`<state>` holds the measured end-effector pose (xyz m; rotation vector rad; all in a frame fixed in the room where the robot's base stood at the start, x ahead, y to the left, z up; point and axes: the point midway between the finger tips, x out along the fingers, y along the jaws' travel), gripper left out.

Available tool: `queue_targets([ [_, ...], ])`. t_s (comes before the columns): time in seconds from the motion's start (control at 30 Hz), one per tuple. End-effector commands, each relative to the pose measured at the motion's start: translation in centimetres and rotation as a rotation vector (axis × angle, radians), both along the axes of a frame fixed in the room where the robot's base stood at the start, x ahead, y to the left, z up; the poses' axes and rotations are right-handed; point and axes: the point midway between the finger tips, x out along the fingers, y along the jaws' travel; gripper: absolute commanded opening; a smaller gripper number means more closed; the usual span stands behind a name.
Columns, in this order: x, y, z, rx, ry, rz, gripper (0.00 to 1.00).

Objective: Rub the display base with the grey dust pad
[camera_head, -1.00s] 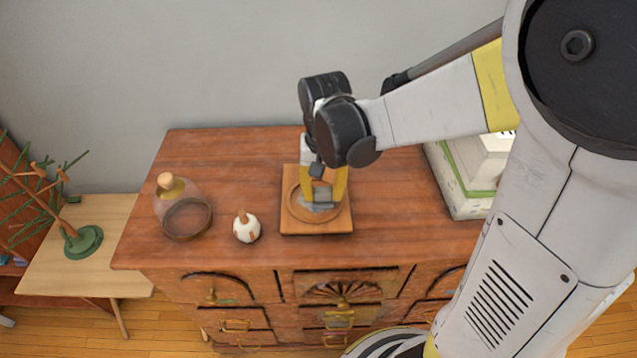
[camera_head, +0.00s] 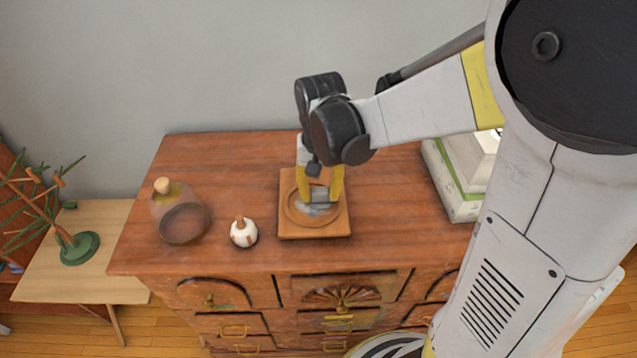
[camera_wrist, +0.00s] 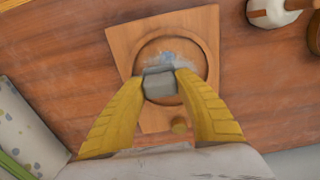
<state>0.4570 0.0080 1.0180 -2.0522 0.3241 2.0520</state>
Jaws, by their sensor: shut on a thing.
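The display base (camera_head: 316,230) is a square wooden plate with a round ring, on top of the wooden cabinet. It also shows in the wrist view (camera_wrist: 122,38), with a pale bluish-white smudge inside the ring. My gripper (camera_head: 321,198) points down over the base, its yellow fingers shut on the grey dust pad (camera_wrist: 160,83). The pad is inside the ring area, low at the base's surface; I cannot tell for sure whether it touches. The pad's far side is hidden by the fingers in the head view.
A glass cloche with a wooden knob (camera_head: 182,222) and a small white round ornament (camera_head: 243,233) stand left of the base. A white and green box (camera_head: 455,185) stands at the right. A side table (camera_head: 105,240) bears a green-footed wooden stand (camera_head: 80,248).

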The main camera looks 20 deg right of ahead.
Motion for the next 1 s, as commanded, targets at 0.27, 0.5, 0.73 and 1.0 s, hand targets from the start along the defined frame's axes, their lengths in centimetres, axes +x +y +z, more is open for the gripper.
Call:
queue_targets([
  [0.27, -1.6, 0.4, 0.0, 0.0, 0.0, -0.001, 0.0],
  [0.5, -1.4, 0.3, 0.0, 0.0, 0.0, -0.001, 0.0],
  [0.73, 1.0, -0.2, -0.1, 0.0, 0.0, -0.002, 0.0],
  [1.0, 3.1, -0.8, -0.1, 0.0, 0.0, -0.001, 0.0],
])
